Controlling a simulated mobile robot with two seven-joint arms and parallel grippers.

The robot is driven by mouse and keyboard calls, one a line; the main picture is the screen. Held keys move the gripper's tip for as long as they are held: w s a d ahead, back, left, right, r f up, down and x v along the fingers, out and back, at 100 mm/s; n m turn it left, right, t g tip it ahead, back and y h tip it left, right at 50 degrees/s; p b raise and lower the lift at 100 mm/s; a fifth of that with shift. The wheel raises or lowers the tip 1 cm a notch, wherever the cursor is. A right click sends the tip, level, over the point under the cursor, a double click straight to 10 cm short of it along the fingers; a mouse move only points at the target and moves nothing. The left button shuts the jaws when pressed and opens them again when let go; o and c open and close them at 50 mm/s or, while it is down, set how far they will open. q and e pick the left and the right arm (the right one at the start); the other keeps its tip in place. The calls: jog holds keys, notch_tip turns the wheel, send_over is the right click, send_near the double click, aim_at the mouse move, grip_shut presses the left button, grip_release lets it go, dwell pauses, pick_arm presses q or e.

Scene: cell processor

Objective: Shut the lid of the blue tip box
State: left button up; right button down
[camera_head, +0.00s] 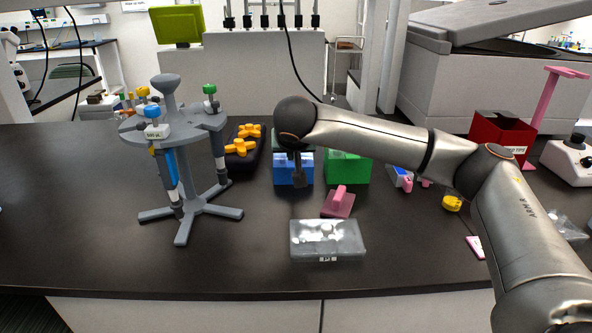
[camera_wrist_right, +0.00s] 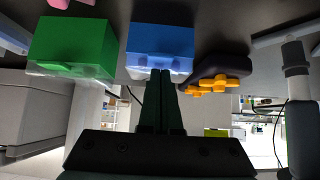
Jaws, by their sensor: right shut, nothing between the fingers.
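The blue tip box (camera_head: 284,174) stands on the dark bench, left of the green box. It also shows upside down in the right wrist view (camera_wrist_right: 160,40), with a clear strip along its top edge. I cannot tell the lid's angle, because my arm hides much of that area. My right gripper (camera_head: 299,184) is shut and empty, pointing down in front of the blue box in the head view. In the right wrist view its fingertips (camera_wrist_right: 160,74) overlap the box's top edge; contact is unclear. My left gripper is not in view.
The green box (camera_head: 350,170) stands close beside the blue one. A pipette stand (camera_head: 185,130) is at left, and a black rack with orange pieces (camera_head: 243,160) lies between. A clear box (camera_head: 327,240) and a pink piece (camera_head: 339,203) lie in front.

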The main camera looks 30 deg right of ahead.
jog(key=shift+t, duration=0.3)
jog(key=s+a, duration=0.1)
jog(key=s, duration=0.1)
jog(key=s+a+b, duration=0.1)
jog(key=s+a, duration=0.1)
jog(key=s, duration=0.1)
jog(key=s+a, duration=0.1)
jog(key=s, duration=0.1)
jog(key=shift+s+a+f, duration=0.25)
jog(key=shift+a, duration=0.15)
jog(key=shift+s+a+f+b, duration=0.1)
jog(key=shift+s+a+b, duration=0.1)
jog(key=shift+b, duration=0.1)
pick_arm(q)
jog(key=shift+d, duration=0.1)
pick_arm(e)
jog(key=shift+s, duration=0.2)
